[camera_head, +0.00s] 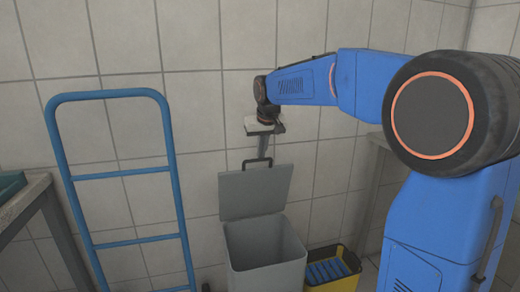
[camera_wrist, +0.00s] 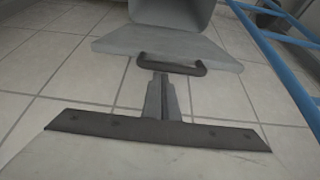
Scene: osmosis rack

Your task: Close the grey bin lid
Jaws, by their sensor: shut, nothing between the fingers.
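The grey bin (camera_head: 264,250) stands on the floor against the tiled wall with its mouth uncovered. Its grey lid (camera_head: 255,190) is raised, tilted up at the back of the bin. A dark handle (camera_head: 257,162) sits on the lid's upper edge. In the wrist view the lid (camera_wrist: 165,48) and its dark handle (camera_wrist: 171,64) lie just beyond my gripper (camera_wrist: 162,90). My gripper (camera_head: 263,146) is shut and empty, pointing down just above the handle. Contact with the handle cannot be made out.
A blue hand truck (camera_head: 112,174) stands left of the bin. A yellow crate with blue items (camera_head: 335,283) sits at the bin's right.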

